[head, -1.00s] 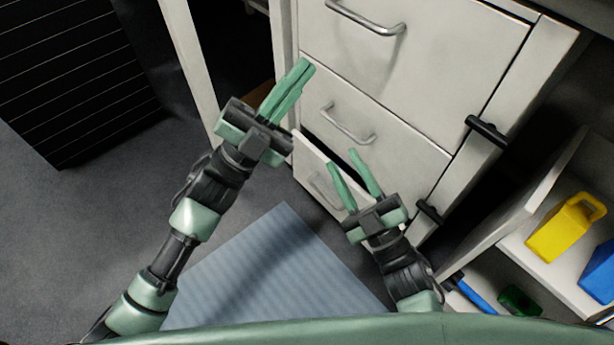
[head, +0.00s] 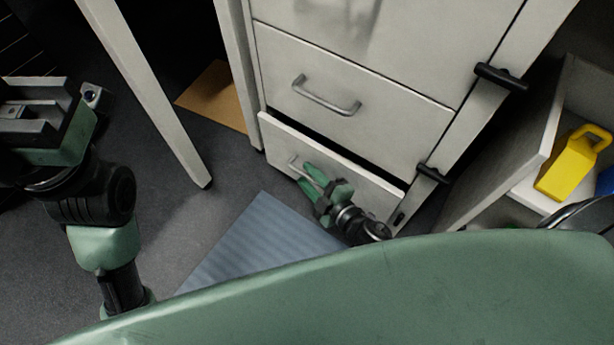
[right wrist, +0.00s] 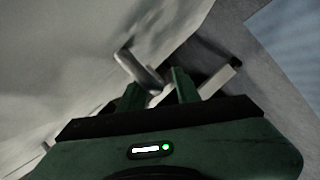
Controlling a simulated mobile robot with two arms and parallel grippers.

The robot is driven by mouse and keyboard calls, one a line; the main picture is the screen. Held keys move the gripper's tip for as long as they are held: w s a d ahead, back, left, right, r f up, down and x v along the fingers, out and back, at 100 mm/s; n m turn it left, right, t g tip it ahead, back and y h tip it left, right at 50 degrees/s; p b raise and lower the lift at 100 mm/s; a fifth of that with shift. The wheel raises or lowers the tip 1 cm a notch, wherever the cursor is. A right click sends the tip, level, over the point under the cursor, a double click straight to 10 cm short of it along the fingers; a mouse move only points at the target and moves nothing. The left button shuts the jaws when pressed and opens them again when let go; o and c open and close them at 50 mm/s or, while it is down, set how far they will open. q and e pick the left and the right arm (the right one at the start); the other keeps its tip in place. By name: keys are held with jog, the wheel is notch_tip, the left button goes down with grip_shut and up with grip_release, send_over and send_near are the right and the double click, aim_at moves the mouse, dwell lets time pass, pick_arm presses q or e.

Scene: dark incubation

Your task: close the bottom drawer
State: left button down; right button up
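The bottom drawer (head: 345,190) of the white cabinet is partly open in the head view, with a dark gap above its front. Its grey bar handle (head: 293,163) is partly covered by my right gripper (head: 307,174). In the right wrist view the fingers (right wrist: 158,88) stand apart on either side of part of the handle (right wrist: 137,68); I cannot tell whether they touch it. My left gripper (head: 40,120) is at the left edge of the head view, away from the cabinet, and its fingertips are not clearly visible.
The drawer above (head: 350,80) is shut. A blue-grey mat (head: 255,235) lies on the floor before the cabinet. A white table leg (head: 150,95) stands left of it. An open shelf with a yellow container (head: 570,170) is at the right. Black latches (head: 500,77) line the cabinet's right side.

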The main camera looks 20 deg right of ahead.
jog(key=shift+w+a, duration=0.1)
jog(key=shift+w, duration=0.25)
grip_shut()
dwell(1.2)
